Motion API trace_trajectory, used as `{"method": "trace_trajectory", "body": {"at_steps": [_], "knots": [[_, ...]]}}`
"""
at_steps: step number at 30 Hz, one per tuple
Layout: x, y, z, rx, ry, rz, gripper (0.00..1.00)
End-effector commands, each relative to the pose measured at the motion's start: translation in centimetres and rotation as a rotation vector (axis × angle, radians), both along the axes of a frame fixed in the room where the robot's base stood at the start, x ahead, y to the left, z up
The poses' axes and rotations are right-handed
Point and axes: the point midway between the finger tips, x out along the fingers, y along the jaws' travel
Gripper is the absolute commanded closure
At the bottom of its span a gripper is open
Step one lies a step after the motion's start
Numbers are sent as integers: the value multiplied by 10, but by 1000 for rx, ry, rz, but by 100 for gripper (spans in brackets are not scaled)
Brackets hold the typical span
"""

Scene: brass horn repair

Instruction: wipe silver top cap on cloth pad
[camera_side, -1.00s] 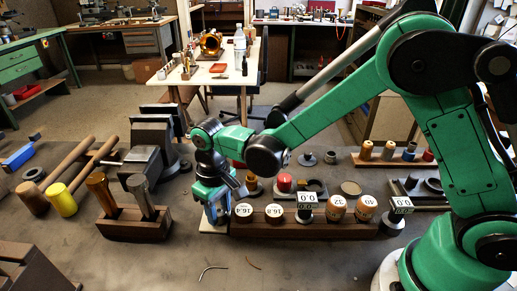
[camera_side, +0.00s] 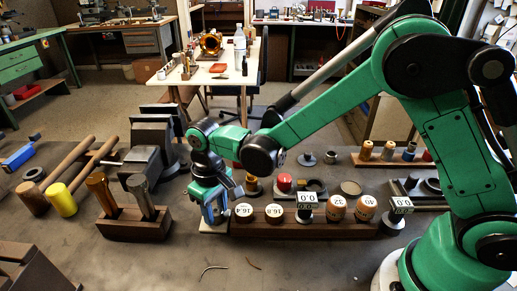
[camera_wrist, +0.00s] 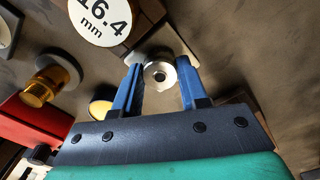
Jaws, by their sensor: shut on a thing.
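The silver top cap (camera_wrist: 158,76) is a small round ring-shaped piece between the two blue fingers of my gripper (camera_wrist: 160,85) in the wrist view. My gripper is shut on it. In the side view my gripper (camera_side: 213,219) points down over the pale cloth pad (camera_side: 207,229), at the left end of a dark wooden block. The cap is hidden by the fingers in that view. A pale edge of the pad (camera_wrist: 180,46) shows beyond the cap in the wrist view. I cannot tell whether the cap touches it.
The dark block (camera_side: 300,230) holds several size-marked cylinders close to my gripper's right. A wooden holder with two upright tools (camera_side: 135,228) stands to the left, with a vise (camera_side: 150,150) behind. A red-topped piece (camera_side: 284,182) stands behind the block. The bench front is mostly clear.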

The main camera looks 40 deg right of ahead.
Motion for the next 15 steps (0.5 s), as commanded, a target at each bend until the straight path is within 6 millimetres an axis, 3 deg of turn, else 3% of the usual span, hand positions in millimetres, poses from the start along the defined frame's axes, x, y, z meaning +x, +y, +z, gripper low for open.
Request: {"method": "trace_trajectory", "body": {"at_steps": [15], "knots": [[1, 1, 0, 0, 0, 1, 100]]}}
